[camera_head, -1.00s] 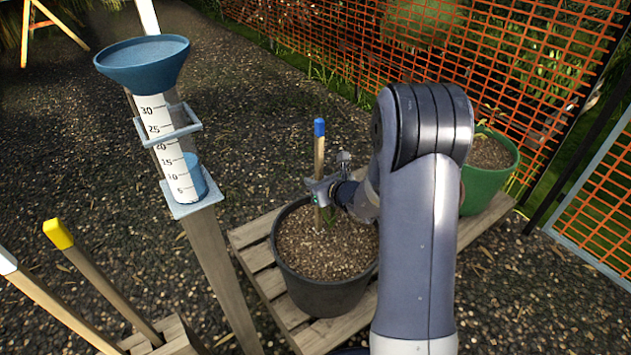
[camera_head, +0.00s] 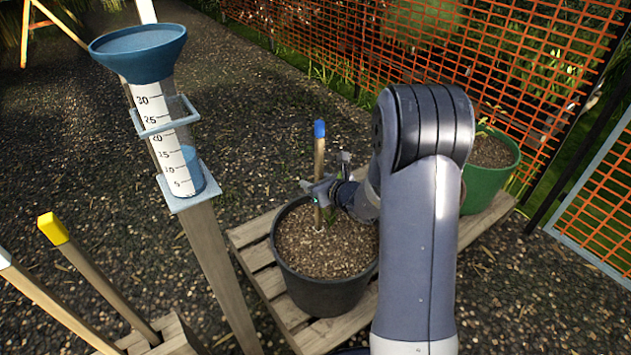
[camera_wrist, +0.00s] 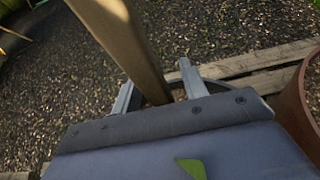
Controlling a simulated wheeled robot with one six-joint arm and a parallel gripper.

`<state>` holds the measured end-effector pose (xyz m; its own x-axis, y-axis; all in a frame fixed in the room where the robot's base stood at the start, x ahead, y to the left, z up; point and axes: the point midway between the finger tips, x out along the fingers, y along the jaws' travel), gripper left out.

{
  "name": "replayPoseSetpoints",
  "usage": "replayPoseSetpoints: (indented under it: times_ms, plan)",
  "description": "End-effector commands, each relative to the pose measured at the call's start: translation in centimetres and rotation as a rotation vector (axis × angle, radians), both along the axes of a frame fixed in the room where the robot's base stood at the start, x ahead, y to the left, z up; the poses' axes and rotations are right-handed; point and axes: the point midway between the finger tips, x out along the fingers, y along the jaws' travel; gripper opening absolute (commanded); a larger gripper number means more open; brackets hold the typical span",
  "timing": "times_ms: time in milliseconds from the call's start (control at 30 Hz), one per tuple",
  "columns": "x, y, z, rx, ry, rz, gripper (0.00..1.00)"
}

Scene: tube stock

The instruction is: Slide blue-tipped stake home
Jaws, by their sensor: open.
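The blue-tipped stake (camera_head: 319,160) stands nearly upright in the soil of a black pot (camera_head: 322,293). Its blue tip (camera_head: 319,129) is at the top. My gripper (camera_head: 331,180) is open at the stake's middle, above the soil. In the wrist view the wooden stake (camera_wrist: 133,50) passes between the two spread fingers of my gripper (camera_wrist: 156,88). I cannot tell whether either finger touches it. The stake's foot is hidden in the soil.
The pot stands on a slatted wooden pallet (camera_head: 256,258). A green pot (camera_head: 487,178) is behind my arm. A rain gauge (camera_head: 165,125) on a post and a yellow-tipped stake (camera_head: 95,268) are at the left. Orange mesh fencing (camera_head: 480,60) closes off the back right.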

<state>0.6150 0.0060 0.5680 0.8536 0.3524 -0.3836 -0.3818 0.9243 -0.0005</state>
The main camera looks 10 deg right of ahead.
Motion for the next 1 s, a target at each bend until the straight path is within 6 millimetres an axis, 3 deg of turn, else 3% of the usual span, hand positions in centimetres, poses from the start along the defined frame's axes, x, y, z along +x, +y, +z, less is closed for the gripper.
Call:
replayPoseSetpoints:
  times_ms: [233, 700, 1000]
  plan:
    - [-1.3, -0.6, 0.8, 0.000, 0.000, -0.002, 0.41]
    - [-8.4, -3.6, 4.0, 0.000, 0.000, -0.003, 0.41]
    - [-9.3, -3.8, 4.1, 0.000, 0.000, 0.000, 0.41]
